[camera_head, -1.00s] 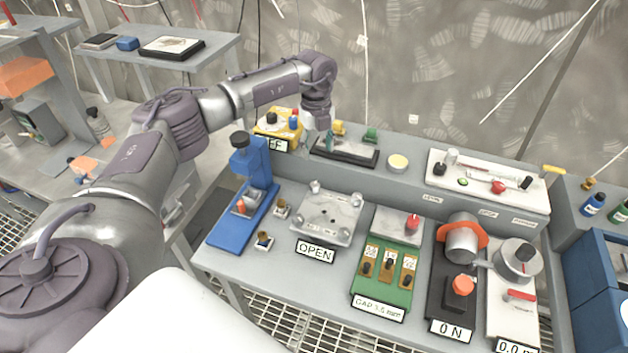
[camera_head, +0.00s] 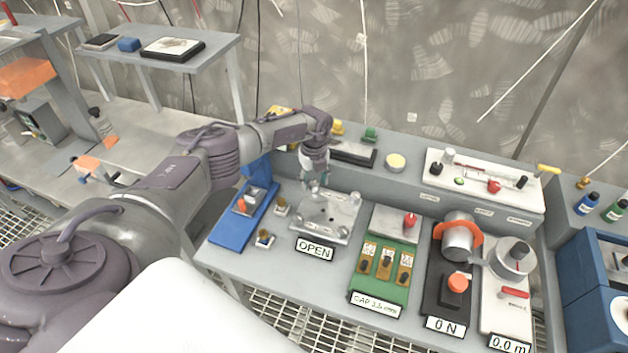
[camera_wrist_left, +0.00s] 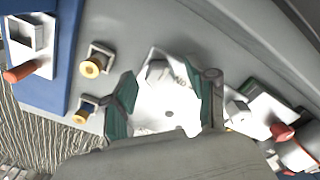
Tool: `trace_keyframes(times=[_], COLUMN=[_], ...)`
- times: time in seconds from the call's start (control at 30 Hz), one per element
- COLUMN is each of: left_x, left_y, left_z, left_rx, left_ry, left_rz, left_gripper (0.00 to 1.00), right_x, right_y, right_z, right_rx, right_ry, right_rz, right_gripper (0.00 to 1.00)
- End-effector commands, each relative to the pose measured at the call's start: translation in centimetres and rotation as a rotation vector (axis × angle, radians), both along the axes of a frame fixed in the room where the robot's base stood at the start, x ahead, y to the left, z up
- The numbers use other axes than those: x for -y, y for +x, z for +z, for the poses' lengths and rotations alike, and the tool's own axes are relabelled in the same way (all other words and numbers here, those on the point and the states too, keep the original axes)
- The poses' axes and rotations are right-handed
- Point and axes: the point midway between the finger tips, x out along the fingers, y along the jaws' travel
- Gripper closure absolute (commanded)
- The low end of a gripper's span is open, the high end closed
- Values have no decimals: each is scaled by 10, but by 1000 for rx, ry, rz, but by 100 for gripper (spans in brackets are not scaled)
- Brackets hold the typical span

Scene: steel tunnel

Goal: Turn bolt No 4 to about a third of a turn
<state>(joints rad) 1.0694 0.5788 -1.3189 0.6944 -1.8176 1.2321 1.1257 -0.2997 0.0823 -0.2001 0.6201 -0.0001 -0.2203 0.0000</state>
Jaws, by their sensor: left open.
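A pale metal plate (camera_head: 322,222) with bolts near its corners lies on the bench behind an OPEN sign (camera_head: 315,249). My left gripper (camera_head: 316,183) is above the plate's rear left corner, pointing down. In the left wrist view its green-padded fingers (camera_wrist_left: 168,84) are open, with the plate (camera_wrist_left: 150,118) between and below them. A hex bolt head (camera_wrist_left: 157,72) shows between the fingertips, apart from both. Another bolt (camera_wrist_left: 237,107) shows beyond the right finger. The bolt numbers are too small to read. My right gripper is not in view.
A blue stand (camera_head: 232,225) is left of the plate, with small brass-coloured fittings (camera_head: 264,238) between. A green gap panel (camera_head: 380,275) and a black 0 N unit (camera_head: 447,308) are to the right. A raised ledge (camera_head: 400,182) runs behind.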

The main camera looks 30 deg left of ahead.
Motion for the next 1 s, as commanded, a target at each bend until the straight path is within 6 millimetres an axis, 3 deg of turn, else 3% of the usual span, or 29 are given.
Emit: trace_keyframes(times=[0.27, 0.6, 1.0], left_x=[0, 0, 0], left_y=[0, 0, 0], left_z=[-1, -1, -2], left_rx=[0, 1, 1], left_ry=[0, -1, -1], left_rz=[0, 0, -67], left_gripper=[43, 99, 100], right_x=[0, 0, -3], right_y=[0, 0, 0], right_z=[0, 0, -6], right_rx=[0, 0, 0], right_ry=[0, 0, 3], right_rz=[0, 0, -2], right_gripper=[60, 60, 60])
